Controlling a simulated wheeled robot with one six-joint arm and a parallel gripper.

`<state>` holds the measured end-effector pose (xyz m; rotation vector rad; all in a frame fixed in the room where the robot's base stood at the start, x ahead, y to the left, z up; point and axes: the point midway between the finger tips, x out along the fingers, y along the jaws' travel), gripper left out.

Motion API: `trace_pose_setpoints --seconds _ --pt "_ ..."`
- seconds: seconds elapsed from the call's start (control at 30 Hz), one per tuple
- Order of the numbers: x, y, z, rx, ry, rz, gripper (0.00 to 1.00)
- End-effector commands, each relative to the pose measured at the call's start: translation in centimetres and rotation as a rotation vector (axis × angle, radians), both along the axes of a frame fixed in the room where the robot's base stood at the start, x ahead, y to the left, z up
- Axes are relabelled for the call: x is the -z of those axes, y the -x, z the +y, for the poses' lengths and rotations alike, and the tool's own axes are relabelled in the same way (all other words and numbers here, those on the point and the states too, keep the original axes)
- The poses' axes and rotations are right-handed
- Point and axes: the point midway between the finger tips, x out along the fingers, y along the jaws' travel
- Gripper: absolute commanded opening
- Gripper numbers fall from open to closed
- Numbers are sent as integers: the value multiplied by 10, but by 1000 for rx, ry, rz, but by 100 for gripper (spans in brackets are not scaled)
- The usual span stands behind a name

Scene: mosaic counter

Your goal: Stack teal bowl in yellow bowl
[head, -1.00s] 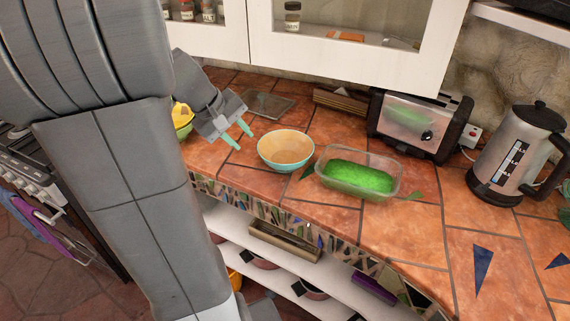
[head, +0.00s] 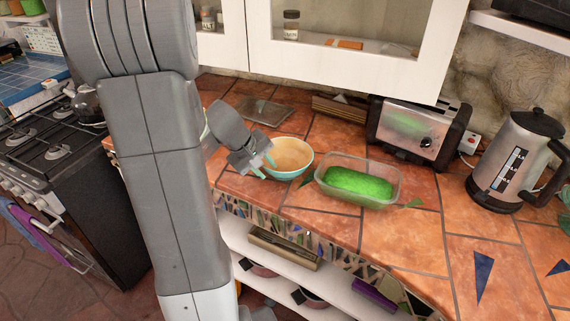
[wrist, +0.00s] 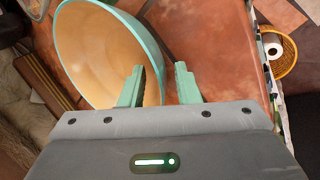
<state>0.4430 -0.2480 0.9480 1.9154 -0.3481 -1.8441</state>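The teal bowl (head: 291,157), with a teal rim and outside and a tan inside, stands upright on the tiled counter. It also shows large at the upper left of the wrist view (wrist: 97,55). My gripper (head: 265,164) is at the bowl's left side, fingers pointing down towards the rim. In the wrist view my gripper (wrist: 160,70) is open, with a gap between its teal fingers. The left finger overlaps the bowl's inside and the right finger lies outside the rim. I cannot tell whether they touch it. No yellow bowl can be made out now; my arm covers the counter's left part.
A clear container with green contents (head: 358,182) stands close right of the bowl. A toaster (head: 418,130) and a kettle (head: 510,160) stand farther right. A flat grey plate (head: 264,110) lies behind. The counter's front edge is near, with shelves below. The front right counter is mostly clear.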

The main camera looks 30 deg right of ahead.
Motion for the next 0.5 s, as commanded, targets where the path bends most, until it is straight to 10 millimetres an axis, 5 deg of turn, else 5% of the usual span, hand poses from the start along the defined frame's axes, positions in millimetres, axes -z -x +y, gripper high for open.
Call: trace_pose_setpoints --seconds 0.23,0.4,0.5 --pt "2 0 -1 0 1 -1 29" --pt "2 0 -1 0 0 -1 0" --pt "2 0 -1 0 0 -1 0"
